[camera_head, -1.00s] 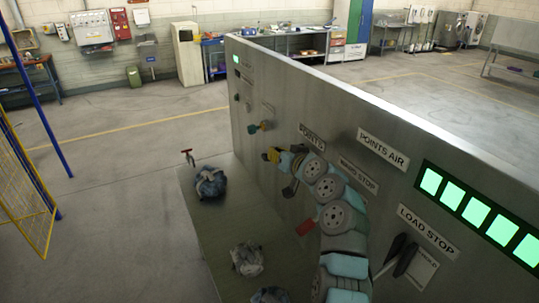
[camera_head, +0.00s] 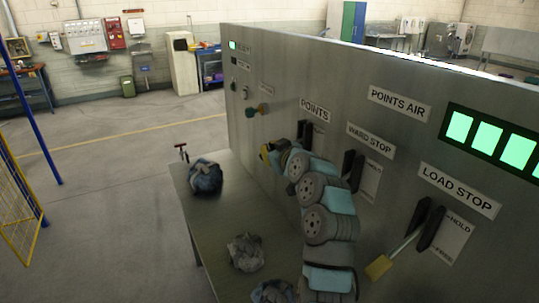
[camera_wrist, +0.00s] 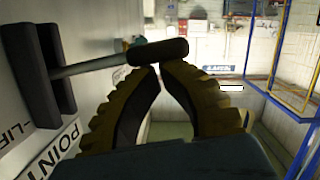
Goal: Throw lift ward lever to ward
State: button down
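In the wrist view a lever with a grey shaft and a dark cylindrical handle (camera_wrist: 158,52) sticks out from a black bracket (camera_wrist: 38,75) on the panel. Beside the bracket are a card partly reading "LIFT" and a "POINT…" label. My gripper (camera_wrist: 159,67) has yellow-and-black fingers whose tips come together right at the handle; I cannot tell whether they touch it. In the head view my gripper (camera_head: 268,152) is beside the black bracket (camera_head: 303,131) under the "POINTS" label (camera_head: 315,110). The lever's handle cannot be made out there.
The grey panel (camera_head: 400,70) carries a "WARD STOP" bracket (camera_head: 352,166) and a "LOAD STOP" lever with a yellowish handle (camera_head: 379,267). My arm hides part of the panel. A table (camera_head: 215,235) with dark bundles (camera_head: 205,177) stands beside it. Open floor (camera_head: 110,170) lies left.

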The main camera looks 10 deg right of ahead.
notch_tip(320, 180, down, 2)
jog(key=shift+f+n+b, duration=0.1)
jog(key=shift+n+b, duration=0.5)
jog(key=shift+b, duration=0.45)
jog(key=shift+d+f+b, duration=0.1)
jog(key=shift+f+b, duration=0.25)
jog(key=shift+b, duration=0.15)
jog(key=shift+f, duration=0.1)
jog(key=r, duration=0.1)
jog(key=a+r, duration=0.1)
jog(key=r, duration=0.2)
jog(key=shift+s+a+r, duration=0.1)
jog(key=shift+s+a, duration=0.1)
jog(key=shift+a, duration=0.1)
jog(key=v, duration=1)
jog(key=shift+f, duration=0.35)
jog(key=shift+s+a+r+p, duration=0.1)
jog(key=shift+a+p, duration=0.05)
jog(key=shift+p, duration=0.15)
